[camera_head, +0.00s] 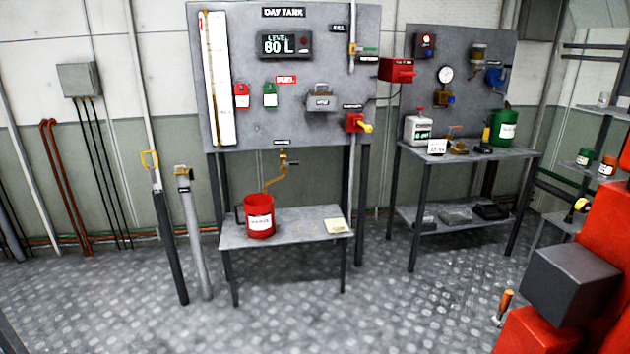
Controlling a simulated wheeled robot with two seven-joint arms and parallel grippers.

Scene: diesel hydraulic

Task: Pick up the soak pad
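A small flat cream-coloured pad (334,226), which looks like the soak pad, lies near the right end of the low grey table (285,239) under the day tank panel. A fainter flat patch (307,229) lies on the same table top to its left; I cannot tell what it is. A red bucket (260,216) with a white label stands on the left part of the table, below a brass tap (283,163). Neither of my grippers shows in the head view.
A taller bench (465,152) with containers and brass fittings stands to the right. Two upright pipes (192,232) stand left of the low table. Red machinery (590,270) with a grey box fills the right foreground. The chequered floor in front is clear.

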